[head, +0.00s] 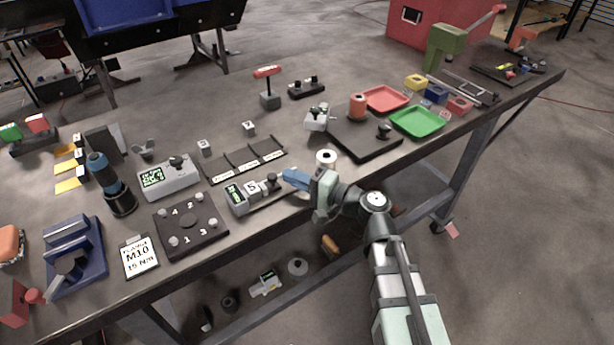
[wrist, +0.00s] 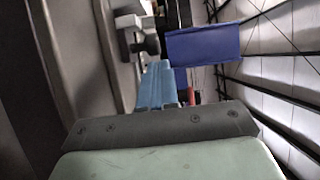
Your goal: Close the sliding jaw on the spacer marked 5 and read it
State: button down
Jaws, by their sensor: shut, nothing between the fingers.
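The gauge (head: 236,196) lies near the table's front edge, with a small green display on its left end. The white spacer marked 5 (head: 252,188) sits on it, beside the display block. The sliding jaw with its black knob (head: 272,182) is just right of the spacer; any gap between them is too small to tell. My gripper (head: 287,175) is shut and empty, its blue fingertips just right of the knob. In the wrist view, the shut fingers (wrist: 160,70) point at a dark knob (wrist: 150,45). I cannot tell whether they touch it. The display's reading is not legible.
A slotted black rack (head: 246,158) lies behind the gauge, with a spacer marked 7 (head: 249,128) beyond it. A black plate with numbered posts (head: 190,222) is to the left. A white spool (head: 326,158) stands close behind my gripper. A green tray (head: 417,121) is farther right.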

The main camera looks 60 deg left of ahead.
jog(key=shift+s+a, duration=0.1)
jog(key=shift+s, duration=0.25)
jog(key=shift+s, duration=0.65)
jog(key=shift+w, duration=0.55)
jog(key=w+d, duration=0.2)
jog(key=w, duration=0.1)
jog(key=shift+w, duration=0.2)
jog(key=v, duration=0.9)
jog(key=shift+d, duration=0.1)
